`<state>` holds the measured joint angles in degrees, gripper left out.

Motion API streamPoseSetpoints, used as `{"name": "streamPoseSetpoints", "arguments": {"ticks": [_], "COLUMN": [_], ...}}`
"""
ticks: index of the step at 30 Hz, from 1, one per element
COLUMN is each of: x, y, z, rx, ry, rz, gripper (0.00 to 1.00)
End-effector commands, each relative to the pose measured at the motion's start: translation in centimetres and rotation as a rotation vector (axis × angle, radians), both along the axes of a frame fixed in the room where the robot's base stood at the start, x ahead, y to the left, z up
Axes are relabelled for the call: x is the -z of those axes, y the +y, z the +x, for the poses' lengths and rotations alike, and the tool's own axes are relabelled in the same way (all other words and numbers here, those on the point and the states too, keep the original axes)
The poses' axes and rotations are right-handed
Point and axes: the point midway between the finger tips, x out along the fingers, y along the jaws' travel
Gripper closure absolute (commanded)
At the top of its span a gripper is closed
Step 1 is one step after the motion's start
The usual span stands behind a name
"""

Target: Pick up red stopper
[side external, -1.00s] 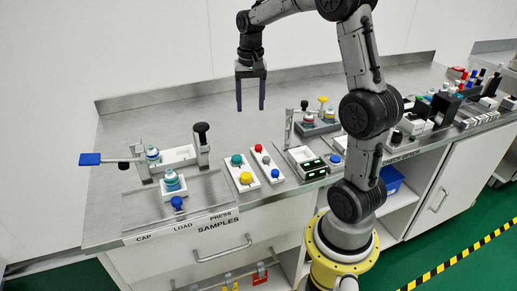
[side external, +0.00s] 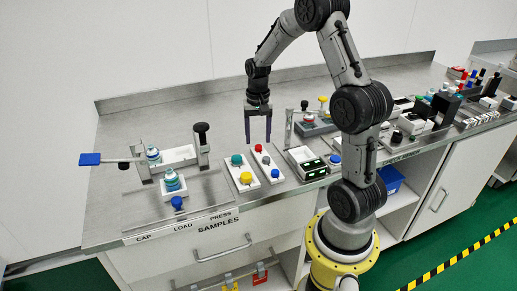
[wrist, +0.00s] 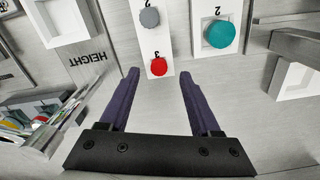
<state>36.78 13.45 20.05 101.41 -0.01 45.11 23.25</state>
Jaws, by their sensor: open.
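The red stopper (side external: 258,148) is a small round red knob at the far end of a narrow white tray (side external: 268,165). In the wrist view the red stopper (wrist: 158,67) shows just beyond my fingertips, roughly midway between them. My gripper (side external: 258,142) is open, pointing down, with its two purple fingers close to the far end of that tray in the side view. In the wrist view my gripper (wrist: 158,72) is empty, with nothing between the fingers.
On the same tray sits a grey stopper (wrist: 149,18), with a blue one (side external: 275,173) at the near end. A neighbouring white tray holds a teal knob (side external: 237,159) and a yellow knob (side external: 246,178). A metal stand (side external: 289,128) rises to the right. Bare bench lies behind.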

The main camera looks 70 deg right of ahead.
Motion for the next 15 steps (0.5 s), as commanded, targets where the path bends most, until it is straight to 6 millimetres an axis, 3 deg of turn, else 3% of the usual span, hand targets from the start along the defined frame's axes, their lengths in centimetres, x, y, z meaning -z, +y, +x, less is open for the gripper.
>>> {"name": "streamPoseSetpoints", "arguments": {"ticks": [6,14,15], "x": [2.6,2.8,2.8], "y": [-0.1,-0.1,-0.1], "z": [-0.1,-0.1,-0.1], "rx": [-0.001,0.000,0.000], "ry": [0.000,0.000,0.000], "rz": [0.001,0.000,0.000], "gripper": [0.36,0.36,0.40]}}
